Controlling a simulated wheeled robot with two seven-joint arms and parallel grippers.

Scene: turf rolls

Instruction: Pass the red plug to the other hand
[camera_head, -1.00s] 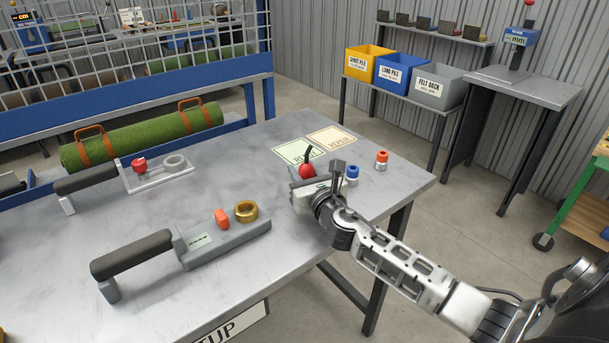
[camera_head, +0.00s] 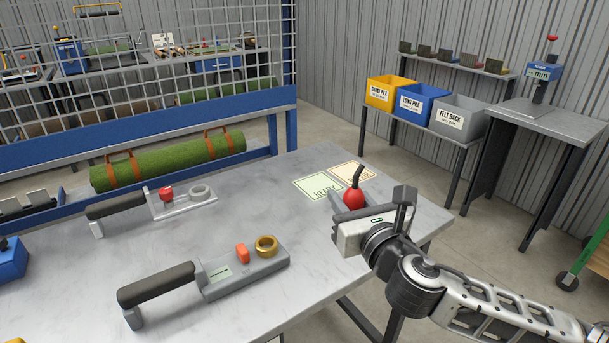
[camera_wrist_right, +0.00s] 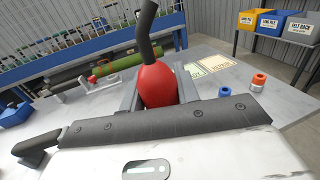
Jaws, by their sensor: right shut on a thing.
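The red plug (camera_head: 354,199) is a rounded red bulb with a dark bent stem. My right gripper (camera_head: 350,205) is shut on it, and the stem points up. In the right wrist view the red plug (camera_wrist_right: 158,85) sits between the two grey fingers of the gripper (camera_wrist_right: 157,95). The plug appears to be held above the table near its right edge, in front of the cards; the exact height cannot be told. My left gripper is in neither view.
The grey table (camera_head: 150,240) holds two handled tools (camera_head: 230,272) (camera_head: 160,205), a green READY card (camera_head: 318,187) and a tan card (camera_head: 350,172). A blue plug (camera_wrist_right: 225,92) and an orange-topped plug (camera_wrist_right: 258,82) stand on the right. The table's middle is clear.

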